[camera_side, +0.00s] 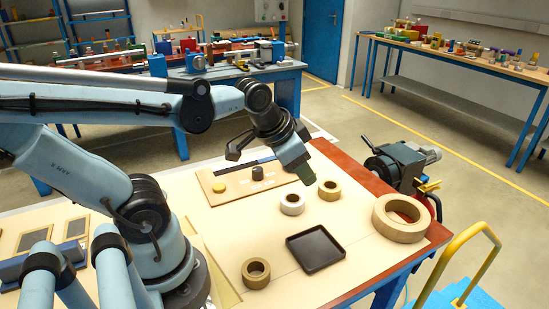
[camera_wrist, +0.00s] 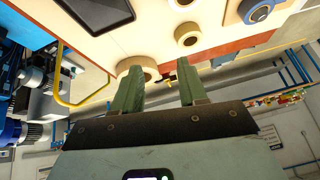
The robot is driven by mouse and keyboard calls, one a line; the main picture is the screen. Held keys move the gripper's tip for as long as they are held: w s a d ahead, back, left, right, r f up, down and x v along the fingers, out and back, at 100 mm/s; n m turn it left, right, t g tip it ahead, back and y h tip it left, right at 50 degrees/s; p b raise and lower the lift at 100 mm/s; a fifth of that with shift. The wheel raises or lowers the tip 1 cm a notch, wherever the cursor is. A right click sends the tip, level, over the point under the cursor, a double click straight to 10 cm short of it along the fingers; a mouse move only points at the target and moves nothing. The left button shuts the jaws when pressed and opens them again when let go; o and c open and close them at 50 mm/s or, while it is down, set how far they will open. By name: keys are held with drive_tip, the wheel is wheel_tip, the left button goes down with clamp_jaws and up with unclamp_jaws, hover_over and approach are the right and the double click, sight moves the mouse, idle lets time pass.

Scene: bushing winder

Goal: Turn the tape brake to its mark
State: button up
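A tan board (camera_side: 240,189) lies at the back of the table in the side view, with a yellow round knob (camera_side: 218,187) and a dark round knob (camera_side: 257,173) on it. I cannot tell for certain which part is the tape brake, and its mark is too small to make out. My gripper (camera_side: 303,175) is above the table, just right of the board and apart from both knobs. In the wrist view my gripper (camera_wrist: 160,80) has its two green fingers spread, with nothing between them.
A white roll (camera_side: 292,204), tan rolls (camera_side: 329,190) (camera_side: 256,273) and a large roll (camera_side: 400,218) stand on the table. A black tray (camera_side: 316,249) lies at the front. A machine (camera_side: 400,166) stands at the right edge.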

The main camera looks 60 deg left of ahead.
drive_tip(key=shift+o, duration=1.4)
drive_tip(key=w+a+m+g, duration=0.1)
drive_tip(key=a+m+g, duration=0.2)
drive_tip(key=a, duration=0.9)
drive_tip(key=shift+w+r+m+g+y, duration=0.2)
drive_tip(key=shift+r+m+g+y, duration=0.1)
drive_tip(key=shift+m, duration=0.9)
drive_tip(key=m+g+h, duration=0.1)
drive_tip(key=m+g, duration=0.1)
drive_tip(key=m, duration=0.2)
hover_over(257, 169)
wheel_tip(257, 169, down, 3)
wheel_tip(257, 169, down, 11)
drive_tip(key=shift+r, duration=0.1)
drive_tip(key=shift+c, duration=0.4)
drive_tip(key=c, duration=1)
